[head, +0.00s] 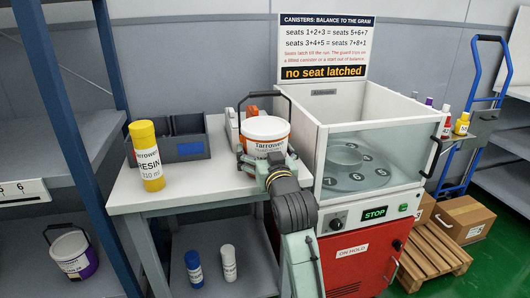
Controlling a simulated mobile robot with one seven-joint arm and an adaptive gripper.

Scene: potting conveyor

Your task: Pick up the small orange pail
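The small orange pail (265,131) stands on the white table in the head view, near the table's right end. It is white with an orange band at its label, and its dark wire handle stands raised above it. My gripper (262,163) is directly in front of the pail, low on its near side, and hides its lower part. The fingers overlap the pail in the picture. I cannot tell whether they touch it or whether they are open or shut.
A yellow resin cartridge (147,157) and a dark grey bin (190,147) stand left on the table. A canister machine (375,145) with clear front is close on the right. Another pail (72,256) with purple band sits on the lower left shelf. Blue shelf posts border the left.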

